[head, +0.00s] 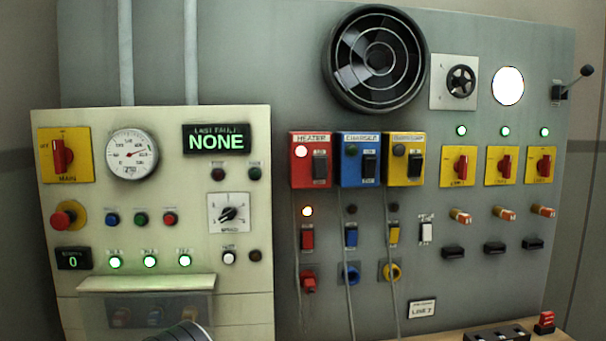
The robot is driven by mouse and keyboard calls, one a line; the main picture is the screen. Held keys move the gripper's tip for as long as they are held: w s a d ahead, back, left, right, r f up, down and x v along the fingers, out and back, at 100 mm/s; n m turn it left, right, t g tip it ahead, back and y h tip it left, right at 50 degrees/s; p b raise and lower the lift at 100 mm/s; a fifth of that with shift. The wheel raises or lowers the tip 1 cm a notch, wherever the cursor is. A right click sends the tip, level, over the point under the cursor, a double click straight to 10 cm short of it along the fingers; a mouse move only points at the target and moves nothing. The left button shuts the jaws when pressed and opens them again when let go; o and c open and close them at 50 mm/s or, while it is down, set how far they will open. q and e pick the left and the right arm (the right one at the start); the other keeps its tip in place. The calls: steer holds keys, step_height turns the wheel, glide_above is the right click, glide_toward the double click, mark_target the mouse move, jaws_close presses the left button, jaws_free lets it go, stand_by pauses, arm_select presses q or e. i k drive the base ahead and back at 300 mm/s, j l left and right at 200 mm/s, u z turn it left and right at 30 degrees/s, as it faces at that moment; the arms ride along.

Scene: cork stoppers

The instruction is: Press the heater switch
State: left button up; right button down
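The heater box (298,174) is red, with a label reading HEATER, and is mounted on the grey wall panel near the middle of the head view. Its dark rocker switch (320,166) is on the right side of its face, and a pale, bright round lamp (300,152) is on the left. Below the box are a lit orange-white lamp (307,211), a red switch (307,238) and a red plug (308,282) by a hanging cable. Neither gripper shows. Only a rounded grey part, probably of my arm, shows at the bottom edge.
A blue box (350,176) and a yellow box (400,174) with similar dark rockers stand close to the right of the heater box. A cream cabinet (100,205) with a jutting shelf (146,283) is at left. A wooden surface (447,336) lies at lower right.

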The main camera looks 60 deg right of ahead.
mark_target(321, 172)
steer(key=z, duration=1.85)
